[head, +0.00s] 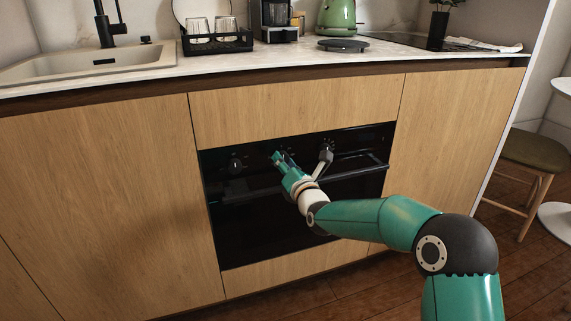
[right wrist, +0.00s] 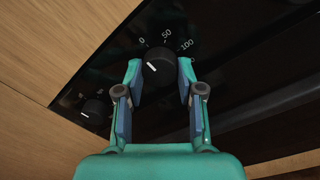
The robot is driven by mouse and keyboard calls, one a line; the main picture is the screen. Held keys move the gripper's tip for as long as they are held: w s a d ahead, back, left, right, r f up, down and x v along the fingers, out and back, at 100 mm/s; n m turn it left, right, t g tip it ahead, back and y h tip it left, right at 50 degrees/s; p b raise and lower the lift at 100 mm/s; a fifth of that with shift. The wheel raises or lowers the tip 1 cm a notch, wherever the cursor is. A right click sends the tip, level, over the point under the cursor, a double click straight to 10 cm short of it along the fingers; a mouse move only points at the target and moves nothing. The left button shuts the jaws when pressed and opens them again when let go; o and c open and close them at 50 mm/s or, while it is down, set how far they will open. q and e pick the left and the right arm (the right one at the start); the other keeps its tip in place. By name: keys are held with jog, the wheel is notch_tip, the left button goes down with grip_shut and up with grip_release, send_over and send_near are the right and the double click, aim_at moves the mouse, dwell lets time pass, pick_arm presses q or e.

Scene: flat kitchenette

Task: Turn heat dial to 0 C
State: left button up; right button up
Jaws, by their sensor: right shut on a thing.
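The heat dial (right wrist: 160,64) is a round black knob on the black oven panel, with a scale reading 0, 50 and 100 along its upper edge. Its white mark sits on its lower left side, while the 0 is at its upper left. My right gripper (right wrist: 159,80) has one finger on each side of the dial and is shut on it. In the head view my right gripper (head: 279,157) is at the middle of the oven panel and mostly hides the dial. My left gripper is not in view.
A second knob (head: 236,163) is left of my gripper on the oven panel (head: 215,158), and another (head: 326,150) is right. The oven handle (head: 350,174) runs below. Wooden cabinet fronts (head: 110,180) surround the oven. The counter above holds a dish rack (head: 217,43) and green kettle (head: 337,18).

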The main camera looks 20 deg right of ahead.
jog(key=shift+a+f, duration=0.2)
jog(key=shift+f, duration=0.25)
jog(key=o, duration=0.9)
jog(key=shift+o, duration=1.2)
jog(key=shift+d+r, duration=0.15)
jog(key=shift+r, duration=0.05)
jog(key=s, duration=1.2)
jog(key=shift+d+f, duration=0.25)
jog(key=shift+d, duration=0.15)
